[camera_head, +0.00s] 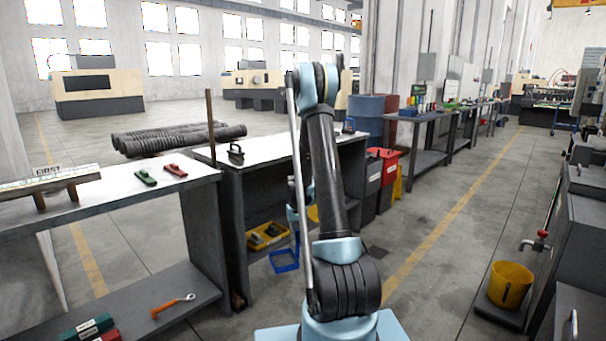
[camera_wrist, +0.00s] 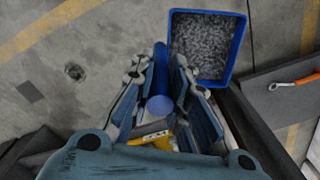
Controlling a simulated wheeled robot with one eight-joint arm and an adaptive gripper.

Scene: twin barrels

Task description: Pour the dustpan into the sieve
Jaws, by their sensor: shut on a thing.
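A blue dustpan (camera_wrist: 207,12) shows at the top of the wrist view, holding many small grey bits. Its blue handle (camera_wrist: 160,82) runs between the fingers of my gripper (camera_wrist: 172,85), which is shut on it. In the head view, the blue dustpan (camera_head: 284,269) is low beside the middle workbench, partly behind my arm. My gripper (camera_head: 295,213) is mostly hidden there by my arm. I cannot make out a sieve for certain. A yellow piece (camera_wrist: 152,138) shows beneath the gripper in the wrist view, partly hidden.
The middle bench (camera_head: 262,158) stands close to my arm, with a yellow tray (camera_head: 268,236) on its lower shelf. An orange wrench (camera_head: 172,306) lies on the left bench's shelf. A yellow bucket (camera_head: 510,285) stands at right. Floor between is open.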

